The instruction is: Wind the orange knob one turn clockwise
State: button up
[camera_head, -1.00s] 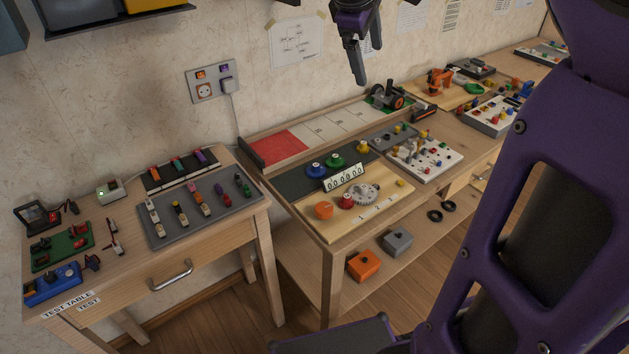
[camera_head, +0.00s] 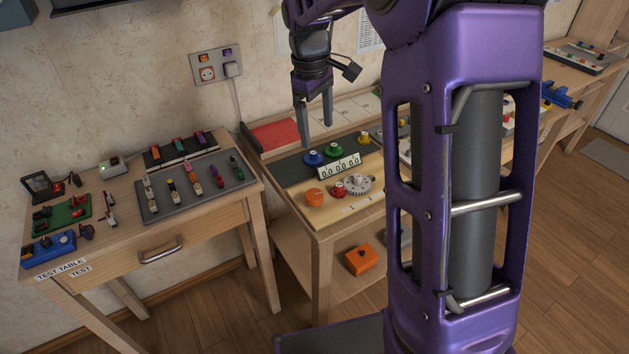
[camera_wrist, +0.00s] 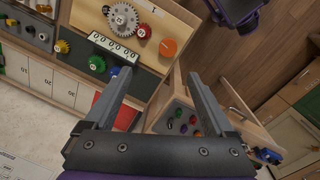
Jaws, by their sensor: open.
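The orange knob (camera_head: 314,197) sits at the left end of the light wooden board on the middle bench. In the wrist view the orange knob (camera_wrist: 168,47) shows beyond my fingertips, near the board's edge. My gripper (camera_head: 317,128) is open and empty. It hangs above the bench, higher than the knob and toward the wall, over the blue and green knobs. The wrist view shows the two fingers of my gripper (camera_wrist: 160,77) apart with nothing between them.
Beside the orange knob are a red knob (camera_head: 338,190) and a grey gear (camera_head: 358,185). A white number counter (camera_head: 339,165) stands behind, with blue (camera_head: 313,158) and green (camera_head: 332,152) knobs. My arm hides the bench's right part. The test table (camera_head: 200,225) stands left.

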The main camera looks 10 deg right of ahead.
aim_at(315, 195)
jog(key=shift+y, duration=0.5)
notch_tip(315, 195, down, 19)
jog(key=b, duration=0.3)
jog(key=shift+s+a, duration=0.1)
jog(key=shift+a, duration=0.05)
jog(key=c, duration=1.4)
